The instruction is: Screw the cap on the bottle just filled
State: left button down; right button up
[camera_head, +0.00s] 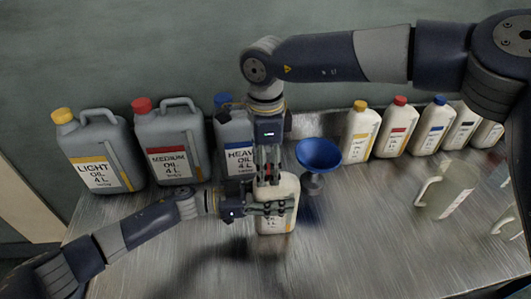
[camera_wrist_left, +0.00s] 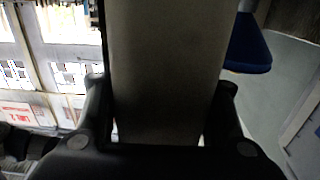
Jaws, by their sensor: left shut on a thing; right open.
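The cream bottle (camera_head: 276,224) stands on the metal table, in the middle of the head view. My left gripper (camera_head: 284,207) comes in from the left and is shut around its side. In the left wrist view the bottle's wall (camera_wrist_left: 165,70) fills the space between the fingers of my left gripper (camera_wrist_left: 162,115). My right gripper (camera_head: 267,180) points straight down at the bottle's top from above, with its fingers apart. Its fingers hide the bottle's mouth, so I cannot tell whether a cap is there.
A blue funnel (camera_head: 318,154) on a stand is close to the bottle's right. Large grey jugs, light (camera_head: 98,150), medium (camera_head: 172,145) and heavy (camera_head: 230,130), stand behind left. Several capped small bottles (camera_head: 362,135) line the back right. A clear measuring jug (camera_head: 450,190) stands right. The front table is clear.

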jog(key=shift+f, duration=0.15)
grip_shut()
jog(key=m, duration=0.3)
jog(key=shift+m, duration=0.4)
jog(key=m, duration=0.4)
jog(key=shift+o, duration=0.5)
grip_release()
